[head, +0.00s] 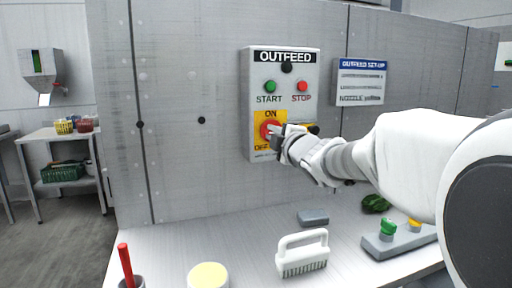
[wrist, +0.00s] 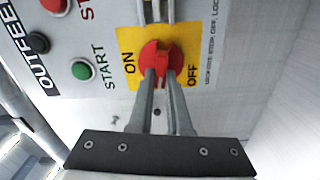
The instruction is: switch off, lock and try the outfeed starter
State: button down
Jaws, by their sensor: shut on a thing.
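The outfeed starter (head: 254,100) is a grey box on the wall panel, labelled OUTFEED. It has a green START button (head: 270,87), a red STOP button (head: 302,86) and a red rotary switch (wrist: 173,50) on a yellow ON/OFF plate (wrist: 126,42). My gripper (wrist: 160,72) is at the switch, its fingers shut on the red handle. The fingers hide part of the handle, so its exact setting is hard to tell. In the head view my gripper (head: 277,131) covers the right part of the yellow plate. No padlock can be made out clearly.
Below are a white brush (head: 302,252), a grey block (head: 313,217), a yellow-topped round container (head: 208,275), a red-handled tool (head: 125,262) and a button box (head: 385,244). An OUTFEED SET-UP sign (head: 361,81) hangs right of the starter. A side table (head: 60,134) stands left.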

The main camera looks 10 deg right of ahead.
jog(key=shift+f+n+b, duration=0.1)
jog(key=shift+n+b, duration=0.65)
jog(key=shift+n, duration=0.15)
jog(key=c, duration=0.9)
grip_release()
jog(key=shift+o, duration=0.2)
jog(key=s+d+p, duration=0.3)
jog(key=s, duration=1.4)
jog(key=shift+d+p, duration=0.2)
jog(key=shift+p, duration=0.15)
